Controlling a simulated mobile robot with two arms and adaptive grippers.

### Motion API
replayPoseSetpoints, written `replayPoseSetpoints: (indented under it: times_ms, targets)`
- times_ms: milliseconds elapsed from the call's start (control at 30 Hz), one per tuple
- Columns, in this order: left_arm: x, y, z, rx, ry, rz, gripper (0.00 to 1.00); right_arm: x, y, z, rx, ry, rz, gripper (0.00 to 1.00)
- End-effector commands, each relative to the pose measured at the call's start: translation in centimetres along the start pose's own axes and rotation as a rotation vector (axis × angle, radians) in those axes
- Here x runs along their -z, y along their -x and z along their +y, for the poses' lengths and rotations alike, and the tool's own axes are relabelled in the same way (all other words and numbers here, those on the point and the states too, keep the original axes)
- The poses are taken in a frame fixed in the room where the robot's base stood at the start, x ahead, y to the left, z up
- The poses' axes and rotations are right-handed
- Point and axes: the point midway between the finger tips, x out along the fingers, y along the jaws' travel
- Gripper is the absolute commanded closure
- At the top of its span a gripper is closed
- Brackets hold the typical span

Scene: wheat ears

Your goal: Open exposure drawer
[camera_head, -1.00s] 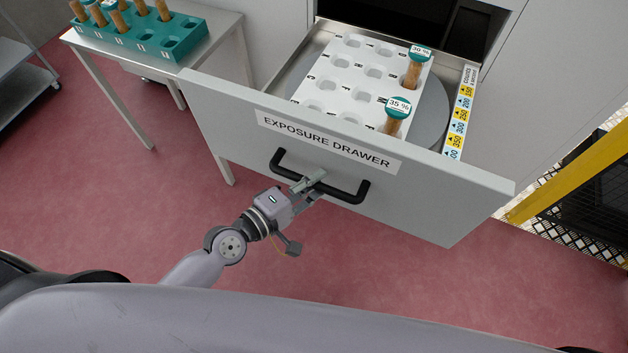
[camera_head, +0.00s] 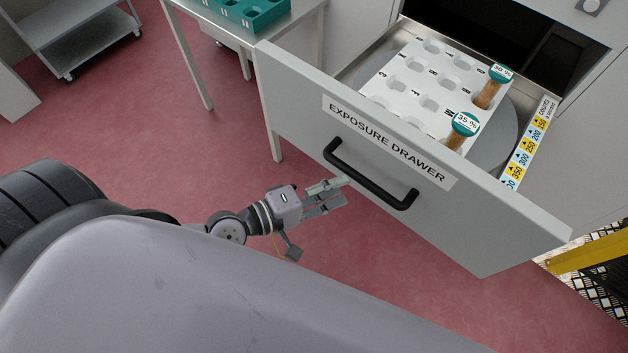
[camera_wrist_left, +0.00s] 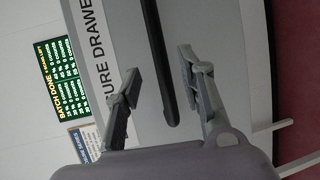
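The exposure drawer (camera_head: 440,230) is pulled well out of its cabinet, with its black bar handle (camera_head: 372,178) on the labelled front. My left gripper (camera_head: 338,190) is just in front of the handle, to its lower left in the head view. In the left wrist view, its two fingers are spread apart (camera_wrist_left: 160,80), with the black handle (camera_wrist_left: 158,45) showing between and beyond them. Neither finger appears closed on the bar. My right gripper is not in view.
Inside the drawer, a white holder (camera_head: 408,84) carries two teal-capped tubes, marked 30 % (camera_head: 489,86) and 35 % (camera_head: 462,130). A table (camera_head: 300,12) with a teal rack (camera_head: 262,12) stands left of the drawer. A yellow rail (camera_head: 590,254) is at the right.

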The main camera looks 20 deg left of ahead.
Motion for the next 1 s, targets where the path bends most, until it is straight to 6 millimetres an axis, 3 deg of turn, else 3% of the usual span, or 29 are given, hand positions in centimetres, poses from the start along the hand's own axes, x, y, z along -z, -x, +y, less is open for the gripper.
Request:
replayPoseSetpoints:
  times_ms: [200, 400, 1000]
  targets:
    - [0.0, 3.0, -0.1, 0.004, -0.003, -0.003, 0.64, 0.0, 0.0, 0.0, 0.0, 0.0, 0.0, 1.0]
    - [0.0, 4.5, -0.1, 0.002, -0.001, -0.001, 0.64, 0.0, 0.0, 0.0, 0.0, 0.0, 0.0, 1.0]
    - [0.0, 4.8, 0.0, -0.001, 0.0, 0.0, 0.64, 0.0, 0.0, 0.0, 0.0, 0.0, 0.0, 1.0]
